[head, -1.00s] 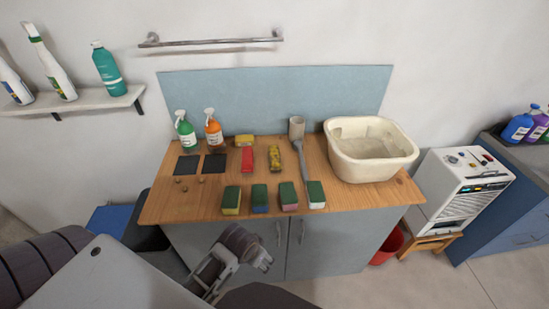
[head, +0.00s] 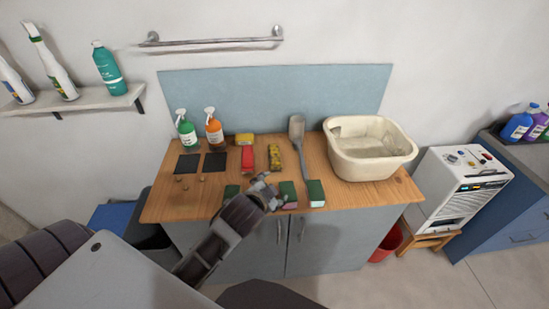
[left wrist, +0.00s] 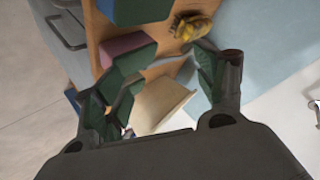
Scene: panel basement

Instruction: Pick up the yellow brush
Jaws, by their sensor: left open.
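The yellow brush, a mottled yellow block with dark marks (head: 275,157), lies on the wooden worktop (head: 330,198) between the red brush (head: 247,159) and the long grey-handled tool (head: 299,143). My left gripper (head: 265,187) is over the worktop's front edge, in front of the yellow brush and apart from it. It hides part of the sponge row. In the left wrist view a mottled yellow thing, likely the brush (left wrist: 196,25), shows at the top, beyond the open fingers (left wrist: 160,85). Nothing is held between them. My right gripper is not in view.
Green-topped sponges (head: 316,193) line the front edge. A yellow block (head: 244,139), green and orange spray bottles (head: 213,129) and dark pads (head: 215,163) are to the left and back. A cream basin (head: 370,151) stands on the right.

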